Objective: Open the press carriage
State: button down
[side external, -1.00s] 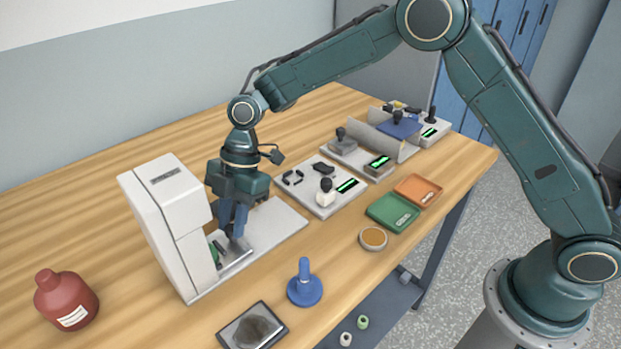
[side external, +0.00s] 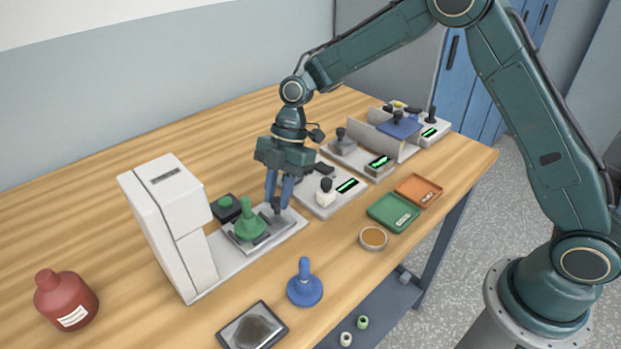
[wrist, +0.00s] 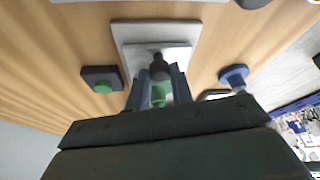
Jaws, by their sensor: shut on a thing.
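The white press (side external: 168,220) stands at the left of the table on a pale base plate (side external: 293,222). Its carriage, a light grey sliding plate (side external: 274,232), is out in front of the press and carries a green stamp-like piece (side external: 248,224) with an upright stem. My gripper (side external: 280,204) points down at the carriage's outer end, shut on its dark knob (side external: 276,206). In the wrist view the knob (wrist: 157,66) sits between the fingers, with the green piece (wrist: 159,95) partly hidden behind it.
A black box with a green button (side external: 226,207) sits behind the carriage. A white station with a knob (side external: 325,195) is close to the right of my gripper. A blue stamp (side external: 304,285) and a dark pad (side external: 252,328) lie in front; a red bottle (side external: 66,299) stands left.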

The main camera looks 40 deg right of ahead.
jog(key=c, duration=1.2)
grip_release()
jog(key=v, duration=1.4)
jog(key=shift+a, duration=0.1)
